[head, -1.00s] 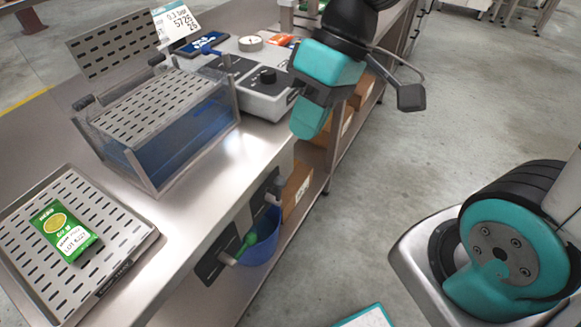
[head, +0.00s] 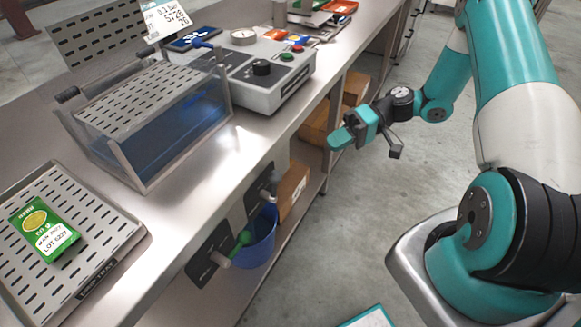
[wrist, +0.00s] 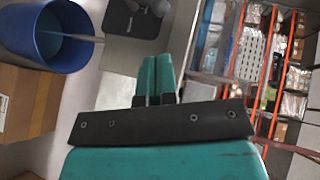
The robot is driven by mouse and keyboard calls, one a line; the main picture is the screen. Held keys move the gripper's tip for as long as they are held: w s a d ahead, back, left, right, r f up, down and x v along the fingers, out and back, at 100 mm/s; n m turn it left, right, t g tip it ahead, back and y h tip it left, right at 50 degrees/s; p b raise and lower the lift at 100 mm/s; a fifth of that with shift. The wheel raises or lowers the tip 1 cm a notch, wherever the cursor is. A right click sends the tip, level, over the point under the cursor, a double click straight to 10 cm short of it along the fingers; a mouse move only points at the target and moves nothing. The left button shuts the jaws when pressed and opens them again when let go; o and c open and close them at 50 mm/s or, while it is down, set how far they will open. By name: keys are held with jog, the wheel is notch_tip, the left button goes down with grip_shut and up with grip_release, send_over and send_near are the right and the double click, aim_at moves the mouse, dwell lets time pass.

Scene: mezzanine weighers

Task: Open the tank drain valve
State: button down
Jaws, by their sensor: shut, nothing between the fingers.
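The clear-walled tank (head: 168,150) holds blue liquid under a slotted metal lid on the bench. Below, on the bench front, a green-knobbed lever (head: 243,238) sticks out from a dark plate (head: 207,262). A second dark plate with a grey spout-like fitting (head: 268,188) is beside it. A blue bucket (head: 262,245) is beneath them. My gripper (head: 340,138) is shut and empty, out in front of the bench, right of the lever and apart from it. In the wrist view the closed teal fingers (wrist: 158,72) point toward a dark plate; the blue bucket (wrist: 45,35) is at upper left.
A grey control box (head: 265,85) with a black knob and coloured buttons stands on the bench. A slotted tray (head: 110,225) holds a green packet (head: 45,228). Cardboard boxes (head: 292,188) fill the lower shelf. The floor before the bench is clear.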

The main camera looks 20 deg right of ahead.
jog(key=p+x, duration=0.1)
jog(key=x, duration=1.1)
jog(key=shift+p, duration=0.4)
jog(key=shift+a, duration=0.1)
